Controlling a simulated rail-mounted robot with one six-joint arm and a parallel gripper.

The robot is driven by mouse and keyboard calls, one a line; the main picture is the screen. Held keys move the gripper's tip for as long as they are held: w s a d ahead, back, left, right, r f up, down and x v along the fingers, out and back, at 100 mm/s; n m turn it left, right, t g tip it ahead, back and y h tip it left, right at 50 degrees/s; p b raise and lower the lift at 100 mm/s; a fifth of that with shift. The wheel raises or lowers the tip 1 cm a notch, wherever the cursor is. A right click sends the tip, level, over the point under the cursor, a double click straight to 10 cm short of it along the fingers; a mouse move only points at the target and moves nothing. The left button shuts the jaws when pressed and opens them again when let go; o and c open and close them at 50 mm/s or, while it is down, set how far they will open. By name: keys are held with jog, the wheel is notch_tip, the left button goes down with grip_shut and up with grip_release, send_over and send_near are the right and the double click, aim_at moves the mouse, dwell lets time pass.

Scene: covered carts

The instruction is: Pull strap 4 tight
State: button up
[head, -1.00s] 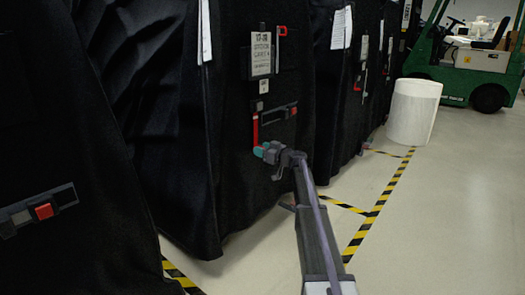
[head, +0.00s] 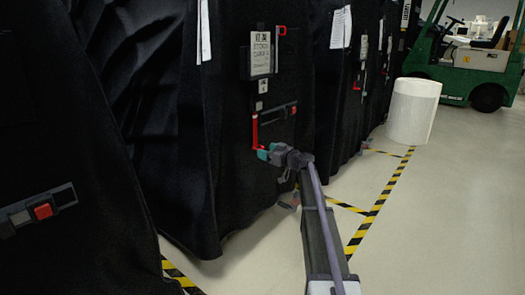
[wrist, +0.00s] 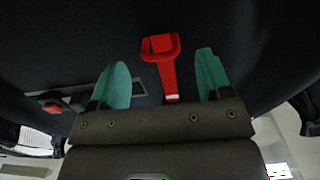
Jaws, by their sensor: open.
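Strap 4 (head: 255,131) is a red strap hanging from the left end of a dark buckle bar (head: 278,114) on the black cart cover, under a small tag marked 4 (head: 261,86). In the wrist view the red strap (wrist: 168,80) ends in a square loop. My gripper (head: 263,153) is at the strap's lower end in the head view. In the wrist view my gripper (wrist: 162,62) has its two teal fingers apart, one on each side of the strap, with gaps visible. Whether the strap is as deep as the fingertips is hard to tell.
Another covered cart with a buckle and red button (head: 43,211) stands at the near left. More covered carts stand beyond. A white cylinder (head: 413,111) and a green forklift (head: 450,82) are at the back right. Striped tape (head: 377,207) marks the open floor.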

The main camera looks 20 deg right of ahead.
jog(key=v, duration=0.7)
jog(key=shift+s, duration=0.25)
jog(key=shift+d, duration=0.1)
